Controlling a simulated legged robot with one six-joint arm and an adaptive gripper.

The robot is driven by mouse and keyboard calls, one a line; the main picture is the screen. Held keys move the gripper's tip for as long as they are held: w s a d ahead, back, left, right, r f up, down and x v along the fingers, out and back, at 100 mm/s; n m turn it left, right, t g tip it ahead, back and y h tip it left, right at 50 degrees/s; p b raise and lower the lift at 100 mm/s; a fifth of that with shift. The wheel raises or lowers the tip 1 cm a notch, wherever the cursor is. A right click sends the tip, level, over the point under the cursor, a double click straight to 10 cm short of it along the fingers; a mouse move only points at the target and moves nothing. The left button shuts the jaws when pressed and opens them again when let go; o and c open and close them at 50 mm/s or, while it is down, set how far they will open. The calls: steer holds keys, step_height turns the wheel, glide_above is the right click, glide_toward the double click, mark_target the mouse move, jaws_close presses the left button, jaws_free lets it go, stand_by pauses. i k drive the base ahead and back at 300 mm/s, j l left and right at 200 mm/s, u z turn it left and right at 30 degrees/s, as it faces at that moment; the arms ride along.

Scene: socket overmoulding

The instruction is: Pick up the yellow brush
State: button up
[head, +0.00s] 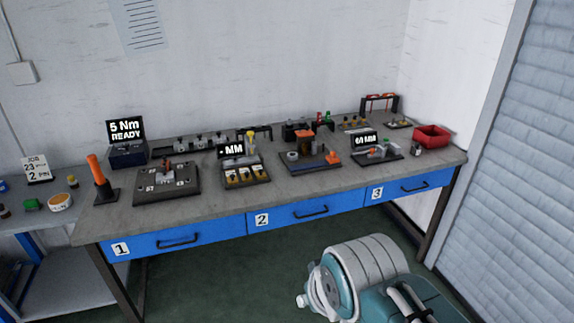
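A small upright yellow thing (251,138) stands on the workbench behind the second station, just right of a display reading "MM". It may be the yellow brush, but it is too small to tell.
The workbench (330,199) has blue drawers numbered 1 to 3. An orange-handled tool (98,178) stands upright at its left end, and a red bin (432,136) sits at its right end. Several fixtures crowd the top. Bare benchtop lies along the front edge.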

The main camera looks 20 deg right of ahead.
mark_target(74, 184)
steer(key=i+j, duration=0.35)
steer(key=j, duration=0.15)
steer(key=i+j, duration=0.35)
steer(key=j, duration=0.2)
steer(key=i+j, duration=0.75)
steer(key=j, duration=0.25)
steer(key=i+j, duration=0.35)
steer(key=j, duration=0.2)
steer(key=i+j, duration=0.35)
steer(key=j, duration=0.15)
